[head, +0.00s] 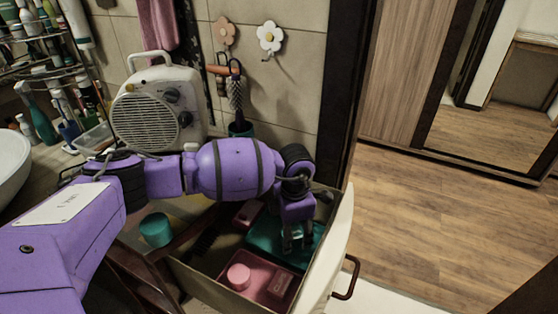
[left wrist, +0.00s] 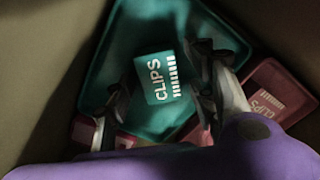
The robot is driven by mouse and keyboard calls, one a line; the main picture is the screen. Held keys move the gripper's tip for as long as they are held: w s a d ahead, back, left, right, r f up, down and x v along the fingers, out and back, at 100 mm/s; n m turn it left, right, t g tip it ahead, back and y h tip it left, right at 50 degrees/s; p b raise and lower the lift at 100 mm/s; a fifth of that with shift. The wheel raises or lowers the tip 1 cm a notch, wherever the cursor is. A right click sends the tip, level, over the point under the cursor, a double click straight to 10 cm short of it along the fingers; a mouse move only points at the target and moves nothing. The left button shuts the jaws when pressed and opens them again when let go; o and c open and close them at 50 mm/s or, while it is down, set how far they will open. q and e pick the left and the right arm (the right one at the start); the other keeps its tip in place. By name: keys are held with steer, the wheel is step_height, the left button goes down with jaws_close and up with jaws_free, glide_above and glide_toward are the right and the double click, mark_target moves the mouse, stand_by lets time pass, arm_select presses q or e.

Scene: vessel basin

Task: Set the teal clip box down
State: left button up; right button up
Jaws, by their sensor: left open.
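The teal clip box (left wrist: 155,78), with white "CLIPS" lettering, lies in the teal tray (left wrist: 110,50) in the left wrist view. The same tray (head: 262,238) is inside the open drawer in the head view, where my gripper hides the box. My left gripper (head: 297,240) reaches down into the drawer over the tray. In the left wrist view its fingers (left wrist: 163,85) are open, one on each side of the box. Whether a finger touches the box I cannot tell. My right gripper is in neither view.
A pink tray (head: 252,298) beside the teal one holds a pink cup (head: 238,277) and a pink box (head: 280,284). Another pink box (head: 247,213) lies behind. A teal cup (head: 157,230) stands left. The drawer front (head: 338,245) stands close to the right. A white heater (head: 155,110) stands behind.

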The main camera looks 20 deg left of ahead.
arm_select(q)
step_height(320, 180, up, 12)
steer(key=shift+r, duration=0.25)
stand_by(0.6)
